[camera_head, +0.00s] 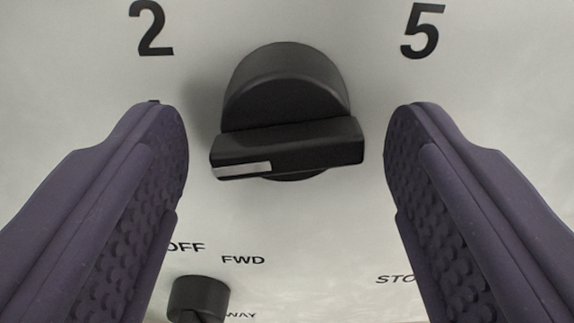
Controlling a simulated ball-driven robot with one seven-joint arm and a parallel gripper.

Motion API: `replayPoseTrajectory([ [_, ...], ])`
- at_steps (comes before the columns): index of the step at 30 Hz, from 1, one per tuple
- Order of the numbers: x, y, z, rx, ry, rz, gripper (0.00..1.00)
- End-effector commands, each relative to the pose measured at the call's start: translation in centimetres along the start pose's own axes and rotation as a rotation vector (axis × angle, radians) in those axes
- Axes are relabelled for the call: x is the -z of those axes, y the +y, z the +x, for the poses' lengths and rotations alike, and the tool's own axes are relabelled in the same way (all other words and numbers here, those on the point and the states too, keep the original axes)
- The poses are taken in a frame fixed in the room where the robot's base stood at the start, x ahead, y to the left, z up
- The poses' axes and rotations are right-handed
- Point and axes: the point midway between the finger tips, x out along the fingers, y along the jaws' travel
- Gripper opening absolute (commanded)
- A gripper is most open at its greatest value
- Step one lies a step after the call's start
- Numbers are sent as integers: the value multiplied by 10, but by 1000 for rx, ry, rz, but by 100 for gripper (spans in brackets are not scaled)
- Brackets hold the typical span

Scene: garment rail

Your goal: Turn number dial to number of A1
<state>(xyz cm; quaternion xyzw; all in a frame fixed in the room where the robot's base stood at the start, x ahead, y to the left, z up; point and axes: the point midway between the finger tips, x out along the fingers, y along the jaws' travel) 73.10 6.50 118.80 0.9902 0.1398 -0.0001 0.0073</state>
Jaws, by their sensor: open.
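The number dial (288,120) is a black round knob with a raised bar grip across its front, in the upper middle of the view. A white mark on the left end of the bar points left and slightly down. The number 2 (152,28) is printed to its upper left and the number 5 (423,31) to its upper right. My gripper (287,135) is open, its two purple textured fingers on either side of the dial with a gap on both sides. Nothing is between them in grip. No A1 label shows.
The dial sits on a pale panel (300,220). A smaller black knob (199,298) is below, by the left finger, with the labels OFF and FWD near it. A partly hidden label starting STO (394,280) is at the lower right.

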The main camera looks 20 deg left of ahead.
Motion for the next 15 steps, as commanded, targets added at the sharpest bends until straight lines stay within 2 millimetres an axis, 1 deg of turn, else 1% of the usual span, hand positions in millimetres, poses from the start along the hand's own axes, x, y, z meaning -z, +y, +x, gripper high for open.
replayPoseTrajectory([
  [6,2,1,-41,-1,-2,-1,68],
  [9,1,1,-57,-2,-2,-1,68],
  [12,0,1,-67,-1,-3,-1,68],
  [15,0,0,-71,-1,-1,-1,68],
])
